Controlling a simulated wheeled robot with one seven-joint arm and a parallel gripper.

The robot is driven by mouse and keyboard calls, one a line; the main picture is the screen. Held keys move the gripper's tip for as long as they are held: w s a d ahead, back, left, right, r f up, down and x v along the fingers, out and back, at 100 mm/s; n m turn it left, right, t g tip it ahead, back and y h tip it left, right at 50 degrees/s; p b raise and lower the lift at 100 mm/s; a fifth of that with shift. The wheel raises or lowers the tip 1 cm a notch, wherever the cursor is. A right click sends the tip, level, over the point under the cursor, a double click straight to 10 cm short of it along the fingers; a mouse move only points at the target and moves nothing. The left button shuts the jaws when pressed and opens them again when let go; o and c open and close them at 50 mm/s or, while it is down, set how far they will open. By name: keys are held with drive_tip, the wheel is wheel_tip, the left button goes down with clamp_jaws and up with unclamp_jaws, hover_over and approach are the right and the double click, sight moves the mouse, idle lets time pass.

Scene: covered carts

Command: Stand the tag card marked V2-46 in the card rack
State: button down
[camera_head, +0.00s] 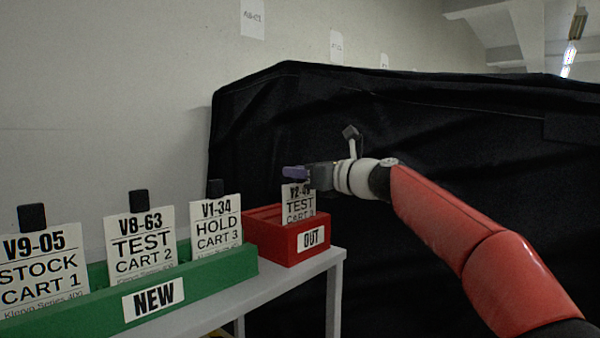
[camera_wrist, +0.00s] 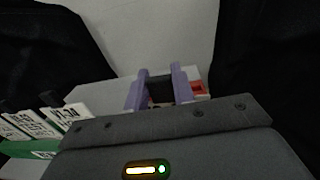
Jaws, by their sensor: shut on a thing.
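The tag card marked V2-4, last digit unclear (camera_head: 299,207), is white and reads TEST below. It stands roughly upright at the red rack marked OUT (camera_head: 266,246) in the head view. The card's lower edge meets the top of the rack's front wall; I cannot tell whether it rests in it. My gripper (camera_head: 296,173) is shut on the card's dark top tab, just above the rack. In the wrist view its purple fingers (camera_wrist: 159,90) close on the dark tab (camera_wrist: 160,90). The red rack (camera_wrist: 199,88) shows partly behind the right finger.
A green rack marked NEW (camera_head: 200,285) holds cards V9-05 (camera_head: 42,268), V8-63 (camera_head: 140,240) and V1-34 (camera_head: 216,226) to the left. Both racks stand on a white table (camera_head: 285,280). A black-covered cart (camera_head: 270,120) fills the space behind and right.

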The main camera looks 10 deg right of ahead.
drive_tip(key=c, duration=1.1)
unclamp_jaws()
drive_tip(key=b+v, duration=0.2)
drive_tip(key=v, duration=0.5)
drive_tip(key=shift+s+d, duration=0.3)
